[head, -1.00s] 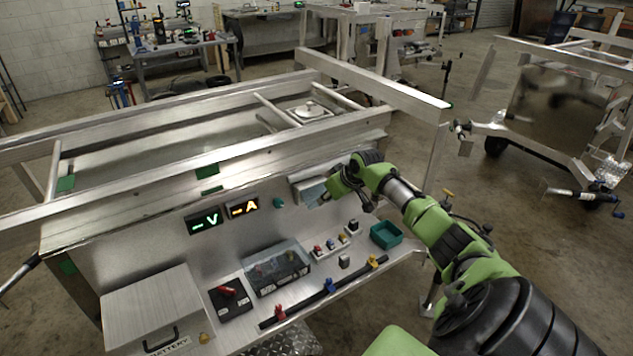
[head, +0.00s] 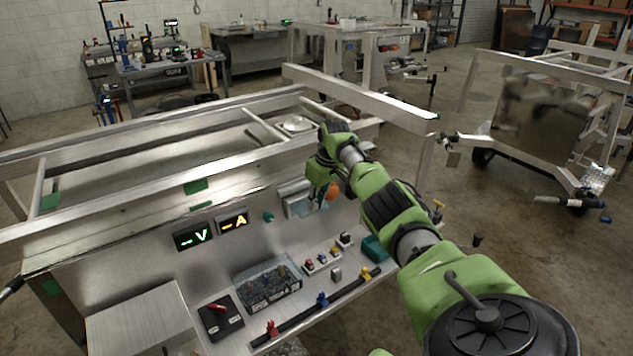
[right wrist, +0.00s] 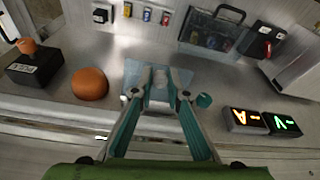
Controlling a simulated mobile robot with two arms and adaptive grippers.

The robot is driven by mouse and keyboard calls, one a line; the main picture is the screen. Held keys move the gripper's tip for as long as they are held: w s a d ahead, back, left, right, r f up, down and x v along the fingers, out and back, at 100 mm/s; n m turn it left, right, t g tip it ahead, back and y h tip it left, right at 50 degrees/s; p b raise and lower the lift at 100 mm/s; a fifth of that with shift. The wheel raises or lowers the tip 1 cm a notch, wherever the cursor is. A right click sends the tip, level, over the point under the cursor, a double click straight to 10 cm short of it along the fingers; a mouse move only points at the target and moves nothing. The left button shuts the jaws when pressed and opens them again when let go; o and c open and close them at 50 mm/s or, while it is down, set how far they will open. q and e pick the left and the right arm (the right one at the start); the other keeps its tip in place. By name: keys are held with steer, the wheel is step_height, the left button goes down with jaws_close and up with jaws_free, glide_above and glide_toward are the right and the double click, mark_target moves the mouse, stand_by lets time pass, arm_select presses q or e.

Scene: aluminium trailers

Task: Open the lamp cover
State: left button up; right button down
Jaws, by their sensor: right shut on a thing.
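The lamp cover appears to be a pale blue translucent flap (head: 301,207) at a light housing (head: 289,186) on the sloped metal panel. It also shows behind the fingers in the right wrist view (right wrist: 182,74). My right gripper (right wrist: 160,78) is shut on the flap; its fingers are close together. In the head view my right gripper (head: 318,198) is partly hidden by its own wrist. An orange dome (right wrist: 90,83) stands beside the flap in the wrist view. Its edge shows behind my gripper in the head view (head: 334,190). My left gripper is out of view.
Lit V and A displays (head: 192,236) sit left of the flap, with a teal knob (head: 268,217) between. A clear-lidded case (head: 268,285), small coloured parts and a teal bin (head: 374,248) stand on the shelf below. The trailer's frame beam (head: 360,96) runs above my wrist.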

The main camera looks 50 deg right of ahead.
steer(key=shift+a, duration=0.1)
stand_by(0.5)
steer(key=c, duration=2.1)
jaws_free()
steer(key=shift+o, duration=0.6)
steer(key=shift+w, duration=0.1)
steer(key=v, duration=1.2)
steer(key=shift+w, duration=0.2)
steer(key=shift+f, duration=0.1)
